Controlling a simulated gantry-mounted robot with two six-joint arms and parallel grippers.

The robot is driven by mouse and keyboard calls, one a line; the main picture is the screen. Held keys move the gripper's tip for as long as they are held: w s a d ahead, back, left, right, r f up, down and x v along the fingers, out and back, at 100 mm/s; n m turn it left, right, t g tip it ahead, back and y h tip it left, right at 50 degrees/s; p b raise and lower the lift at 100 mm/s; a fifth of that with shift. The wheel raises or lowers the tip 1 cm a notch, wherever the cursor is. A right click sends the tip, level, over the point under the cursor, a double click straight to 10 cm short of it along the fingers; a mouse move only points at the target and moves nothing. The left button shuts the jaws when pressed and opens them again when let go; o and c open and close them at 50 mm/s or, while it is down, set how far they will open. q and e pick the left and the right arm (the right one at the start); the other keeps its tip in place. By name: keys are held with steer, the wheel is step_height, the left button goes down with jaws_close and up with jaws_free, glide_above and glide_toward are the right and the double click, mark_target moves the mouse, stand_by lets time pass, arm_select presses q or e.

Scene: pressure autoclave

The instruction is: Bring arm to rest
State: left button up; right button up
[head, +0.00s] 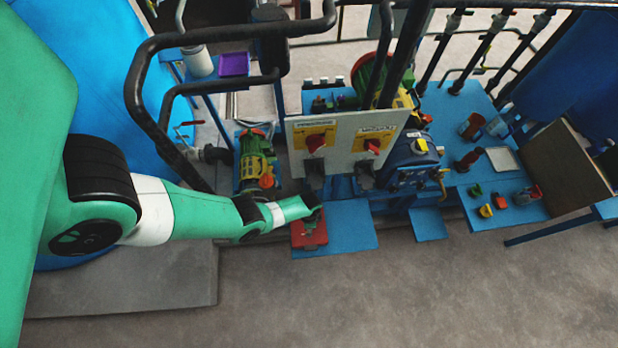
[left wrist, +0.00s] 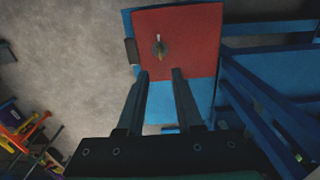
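My left arm comes in from the left in the head view, and its gripper (head: 314,212) is over a red plate or box (head: 310,236) on a blue panel (head: 349,238). In the left wrist view my left gripper (left wrist: 162,73) has its two dark fingers apart with nothing between them. The red surface (left wrist: 195,35) lies beyond the fingertips, with a small dark and brassy knob (left wrist: 160,47) on it just past them. I cannot tell whether the fingertips touch the red surface. My right gripper is not in view.
A pale panel with two red switches (head: 345,146) stands close behind the gripper. A green and yellow pump (head: 255,165) is to its left, near black pipe rails (head: 135,85). A blue table (head: 500,175) with small parts is to the right. The front floor (head: 400,290) is clear.

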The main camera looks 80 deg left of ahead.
arm_select(q)
steer(key=shift+r+p, duration=0.35)
steer(key=shift+r, duration=0.6)
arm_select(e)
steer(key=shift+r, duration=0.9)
